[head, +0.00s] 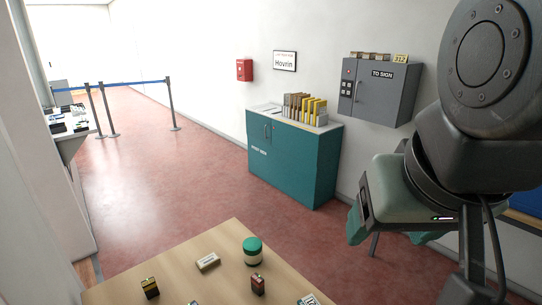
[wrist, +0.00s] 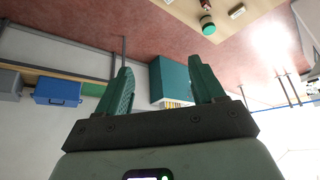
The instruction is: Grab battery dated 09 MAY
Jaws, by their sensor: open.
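A black and gold battery-like block (head: 150,287) stands at the left of the wooden table (head: 190,245) in the head view. A dark and reddish battery-like block (head: 258,284) stands farther right, in front of a green-lidded jar. No date can be read on either block. My gripper (head: 388,236) is open and empty, beyond the table to the right and well apart from the blocks. Its two green fingers are spread in the wrist view (wrist: 160,68), with nothing between them.
The green-lidded jar (head: 252,252) and a small pale box (head: 208,262) stand on the table. A numbered card (head: 308,300) is cut off at the bottom edge. A teal cabinet (head: 290,165) stands by the wall, and a grey wall box (head: 380,90) hangs above right.

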